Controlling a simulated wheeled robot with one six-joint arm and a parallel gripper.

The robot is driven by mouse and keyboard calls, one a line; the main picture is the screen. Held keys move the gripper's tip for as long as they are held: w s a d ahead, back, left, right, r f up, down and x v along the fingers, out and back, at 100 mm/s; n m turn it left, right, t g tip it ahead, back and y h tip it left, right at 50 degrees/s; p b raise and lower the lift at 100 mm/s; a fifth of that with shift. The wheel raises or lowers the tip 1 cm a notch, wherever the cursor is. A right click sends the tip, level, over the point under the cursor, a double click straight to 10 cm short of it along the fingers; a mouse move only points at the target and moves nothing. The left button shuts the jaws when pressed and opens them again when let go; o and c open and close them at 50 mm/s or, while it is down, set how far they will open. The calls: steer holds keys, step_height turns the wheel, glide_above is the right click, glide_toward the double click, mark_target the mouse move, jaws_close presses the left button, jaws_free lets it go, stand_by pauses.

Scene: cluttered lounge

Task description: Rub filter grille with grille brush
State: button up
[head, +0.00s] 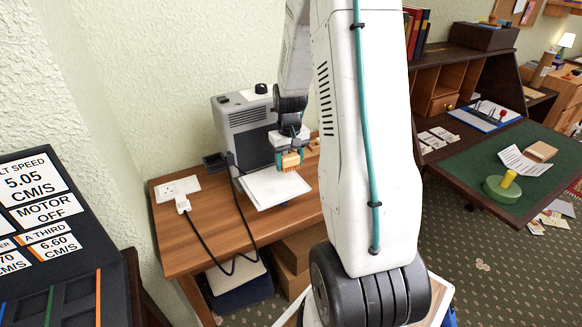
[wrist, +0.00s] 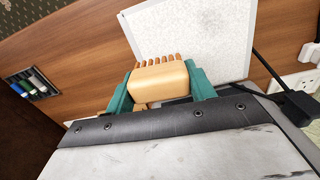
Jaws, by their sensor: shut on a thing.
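My gripper (head: 289,153) has teal fingers shut on a small wooden brush (head: 290,161). In the wrist view the brush (wrist: 158,82) sits between both fingers, its tan bristles pointing away from my wrist. A grey machine (head: 243,117) with slotted vents and a dark front stands on the wooden table. A pale flat panel (head: 277,187) projects from its front, below the brush. In the wrist view this panel (wrist: 196,38) looks speckled, with the bristles in front of its edge. I cannot tell whether they touch, or which part is the filter grille.
The wooden table (head: 181,238) carries a white socket block (head: 177,187) with a plugged black cable hanging over the front edge. A dark console (head: 38,240) stands at left. A green-topped desk (head: 470,165) with papers stands at right.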

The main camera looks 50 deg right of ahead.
mark_target(289, 155)
steer(key=shift+r, duration=2)
